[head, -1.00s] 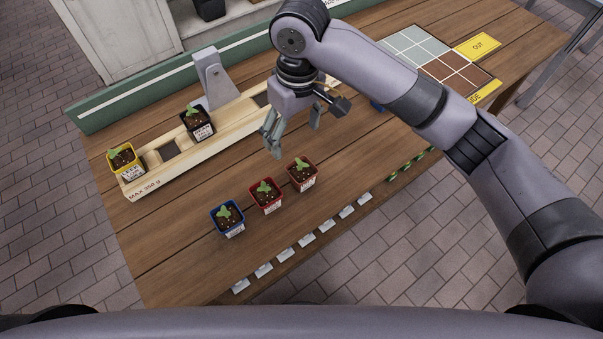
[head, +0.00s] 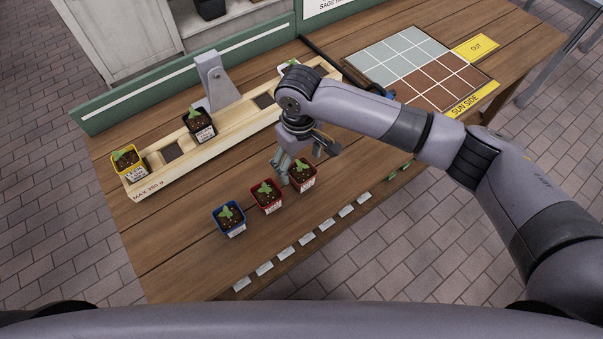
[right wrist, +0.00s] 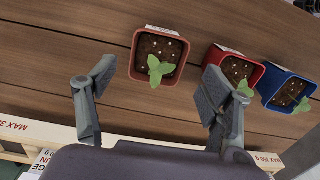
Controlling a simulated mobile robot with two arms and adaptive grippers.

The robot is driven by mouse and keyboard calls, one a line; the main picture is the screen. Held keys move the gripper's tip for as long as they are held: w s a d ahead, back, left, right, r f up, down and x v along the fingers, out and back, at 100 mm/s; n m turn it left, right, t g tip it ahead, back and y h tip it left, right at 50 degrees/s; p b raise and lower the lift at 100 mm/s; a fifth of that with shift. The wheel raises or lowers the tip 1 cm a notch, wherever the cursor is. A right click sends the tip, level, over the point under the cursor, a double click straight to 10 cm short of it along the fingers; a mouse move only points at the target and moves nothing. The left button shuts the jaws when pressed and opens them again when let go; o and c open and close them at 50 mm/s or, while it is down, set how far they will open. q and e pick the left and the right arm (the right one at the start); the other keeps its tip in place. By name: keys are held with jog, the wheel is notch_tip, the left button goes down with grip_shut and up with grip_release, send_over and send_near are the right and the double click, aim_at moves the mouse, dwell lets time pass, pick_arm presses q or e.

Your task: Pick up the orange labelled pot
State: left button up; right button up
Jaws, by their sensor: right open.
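The orange pot (head: 304,181) stands on the wooden table at the right end of a row of three, with a green seedling and a white label whose text is too small to read. In the right wrist view the orange pot (right wrist: 160,70) lies ahead, roughly between the two fingers. My right gripper (head: 290,170) is open and empty, just behind and above that pot. It also shows in the right wrist view (right wrist: 157,84), one finger on each side of the pot's line. I cannot tell if a finger touches it. My left gripper is out of view.
A red pot (head: 267,200) stands close left of the orange one, with a blue pot (head: 230,228) beyond. Behind is a wooden beam tray (head: 150,184) holding a yellow pot (head: 131,170) and a black pot (head: 199,131). White tags (head: 285,255) line the front edge.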

aim_at(302, 170)
jog(key=f, duration=0.3)
jog(key=f+p, duration=0.1)
jog(key=shift+d+f, duration=0.25)
jog(key=shift+f, duration=0.15)
jog(key=shift+c, duration=0.5)
jog(key=c, duration=1.5)
